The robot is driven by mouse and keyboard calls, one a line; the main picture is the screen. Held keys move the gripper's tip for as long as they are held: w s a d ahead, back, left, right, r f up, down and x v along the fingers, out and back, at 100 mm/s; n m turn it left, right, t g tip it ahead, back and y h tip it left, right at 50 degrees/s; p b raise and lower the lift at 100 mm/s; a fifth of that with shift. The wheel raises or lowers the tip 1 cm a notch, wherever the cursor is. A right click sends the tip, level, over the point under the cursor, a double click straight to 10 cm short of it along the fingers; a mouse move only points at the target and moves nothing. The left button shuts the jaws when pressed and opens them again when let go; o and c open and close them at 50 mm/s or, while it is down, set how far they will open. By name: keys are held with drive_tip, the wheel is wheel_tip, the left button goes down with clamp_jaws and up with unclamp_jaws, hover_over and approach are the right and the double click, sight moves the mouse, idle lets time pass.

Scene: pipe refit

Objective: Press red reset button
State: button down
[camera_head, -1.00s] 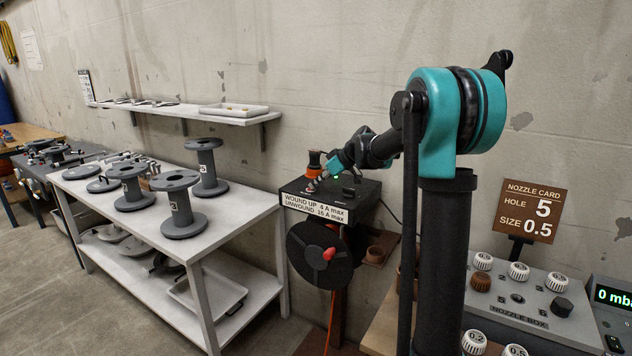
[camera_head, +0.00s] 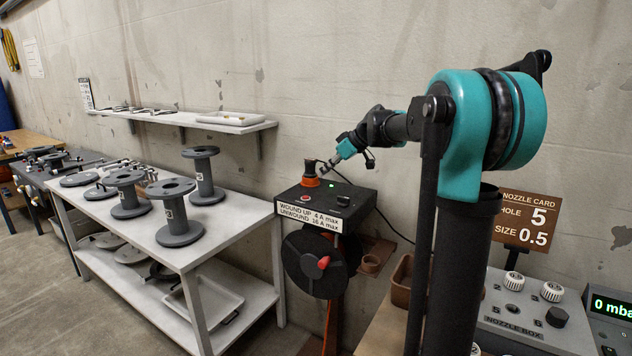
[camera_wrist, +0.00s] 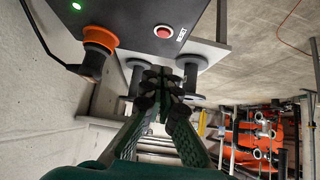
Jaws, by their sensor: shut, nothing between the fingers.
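The red reset button (camera_head: 304,198) sits on the top face of the black cable-reel box (camera_head: 352,203). In the wrist view the red button (camera_wrist: 163,31) has a pale ring and lies beyond my fingertips, with its face uncovered. My gripper (camera_wrist: 160,78) is shut and empty, its dark fingertips together. In the head view my gripper (camera_head: 326,168) is above the box, behind the orange socket with a black plug (camera_head: 311,176), and apart from the button. A green light (camera_head: 331,184) glows on the box.
The plug in its orange socket (camera_wrist: 98,40) stands up beside the button, with a black cable. A reel with a red knob (camera_head: 323,263) hangs below the box. A white table (camera_head: 140,222) with grey spools is left; the nozzle box (camera_head: 515,333) is right.

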drive_tip(key=shift+v, duration=1.4)
